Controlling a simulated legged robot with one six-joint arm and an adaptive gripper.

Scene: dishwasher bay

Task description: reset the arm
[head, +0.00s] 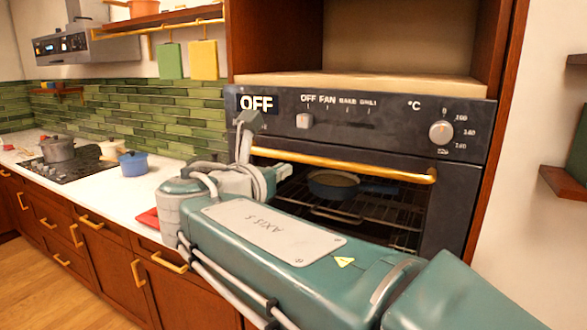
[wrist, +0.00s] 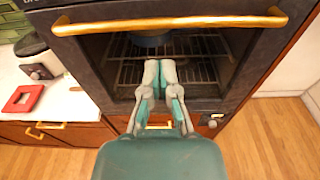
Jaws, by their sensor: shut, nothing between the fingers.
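My gripper (wrist: 159,70) is shut and empty. In the wrist view its fingertips meet in front of the oven window, below the brass handle bar. In the head view the gripper (head: 284,169) shows only in part, beyond my green arm, just below the left part of the oven handle (head: 340,165). The arm reaches from the lower right toward the oven. I see no clear contact with the handle. The handle also shows across the top of the wrist view (wrist: 180,23).
The built-in oven (head: 375,130) has a dark pan (head: 333,184) on its rack. Left of it, the white counter (head: 110,185) holds a blue pot (head: 133,163), a grey pot (head: 58,149) and a red item (wrist: 22,98). A wall shelf (head: 565,184) juts in at right.

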